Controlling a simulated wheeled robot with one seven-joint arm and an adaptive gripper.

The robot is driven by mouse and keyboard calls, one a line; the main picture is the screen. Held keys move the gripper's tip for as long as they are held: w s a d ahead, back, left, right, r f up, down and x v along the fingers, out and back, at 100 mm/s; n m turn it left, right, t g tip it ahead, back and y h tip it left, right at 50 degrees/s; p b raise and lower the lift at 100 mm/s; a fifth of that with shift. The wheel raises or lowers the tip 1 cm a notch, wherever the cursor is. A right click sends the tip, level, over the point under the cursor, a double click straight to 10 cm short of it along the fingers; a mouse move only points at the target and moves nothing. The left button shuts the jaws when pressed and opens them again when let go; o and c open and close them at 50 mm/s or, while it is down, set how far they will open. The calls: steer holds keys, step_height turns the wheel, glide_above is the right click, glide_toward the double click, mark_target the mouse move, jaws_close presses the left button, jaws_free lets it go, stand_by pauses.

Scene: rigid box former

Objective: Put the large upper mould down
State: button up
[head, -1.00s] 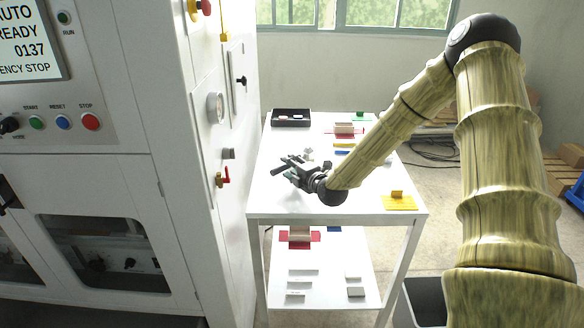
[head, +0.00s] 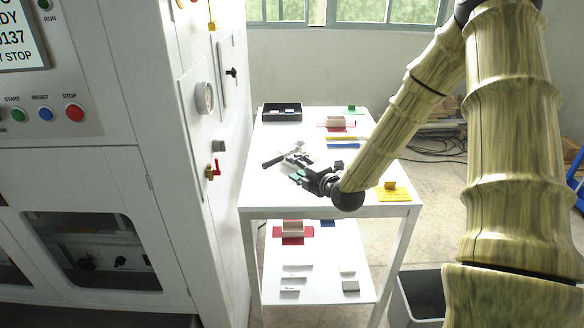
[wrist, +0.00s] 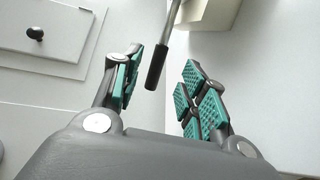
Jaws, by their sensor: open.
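I cannot tell which piece is the large upper mould. A tan block (head: 327,116) sits on a red piece at the back of the white table. Another tan block (head: 292,227) sits on a red piece on the lower shelf. My gripper (head: 292,164) is over the front middle of the table; its fingers (wrist: 157,92) are apart in the wrist view. A black handle on a metal rod (wrist: 157,66) shows beyond the fingertips, not clearly touching them. A pale beige block (wrist: 208,12) is at the top edge there. I see nothing clearly held.
The white table (head: 262,200) stands right of the machine (head: 205,200), which has a red-handled valve (head: 212,171). A black tray (head: 282,112) is at the back left. A yellow piece (head: 392,194) lies at the front right. A dark bin (head: 424,293) stands on the floor right.

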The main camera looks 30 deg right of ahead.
steer(key=shift+s+r, duration=0.15)
steer(key=shift+s, duration=0.65)
steer(key=shift+s+r, duration=0.15)
steer(key=shift+s, duration=0.6)
